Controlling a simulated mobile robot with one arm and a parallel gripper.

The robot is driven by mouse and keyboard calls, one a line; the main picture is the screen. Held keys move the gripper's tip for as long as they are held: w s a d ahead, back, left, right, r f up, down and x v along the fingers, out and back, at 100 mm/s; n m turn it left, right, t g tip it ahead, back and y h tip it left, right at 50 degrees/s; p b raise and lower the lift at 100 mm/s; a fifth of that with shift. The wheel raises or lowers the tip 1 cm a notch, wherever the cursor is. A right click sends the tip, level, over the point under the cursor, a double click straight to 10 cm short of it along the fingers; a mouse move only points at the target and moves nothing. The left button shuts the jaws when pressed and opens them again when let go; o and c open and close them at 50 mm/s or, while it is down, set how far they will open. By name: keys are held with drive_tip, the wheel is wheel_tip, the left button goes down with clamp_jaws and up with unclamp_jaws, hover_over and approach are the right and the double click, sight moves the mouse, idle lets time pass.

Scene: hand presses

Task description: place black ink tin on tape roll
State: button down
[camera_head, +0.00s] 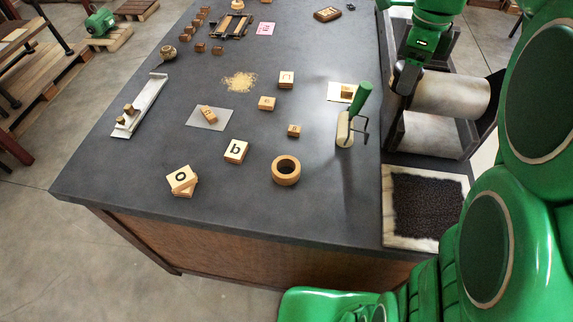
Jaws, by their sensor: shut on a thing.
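The tape roll (286,171) is a tan ring with a dark open centre. It lies flat near the front of the dark table, with nothing on it. My gripper (407,79) is at the upper right, beyond the table's right edge, well apart from the tape roll. It is shut on a small dark thing that looks like the black ink tin. Its jaws and the tin are hard to tell apart at this size. No other black tin shows on the table.
A green-handled roller (350,124) stands right of the tape roll. Letter blocks (236,151) lie to its left and behind. A dark textured pad (430,205) lies at the right. A press with a grey cylinder (455,96) stands behind it. The table's front strip is clear.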

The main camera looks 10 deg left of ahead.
drive_tip(key=s+a+n, duration=0.3)
drive_tip(key=a, duration=0.8)
drive_tip(key=n, duration=0.3)
hover_over(288, 172)
wheel_tip(288, 172, down, 19)
drive_tip(key=shift+w+f, duration=0.1)
drive_tip(key=shift+f, duration=0.05)
drive_tip(key=shift+f, duration=0.15)
idle(0.3)
drive_tip(key=shift+c, duration=1.1)
unclamp_jaws()
wheel_tip(288, 172, up, 12)
drive_tip(key=shift+r, duration=0.2)
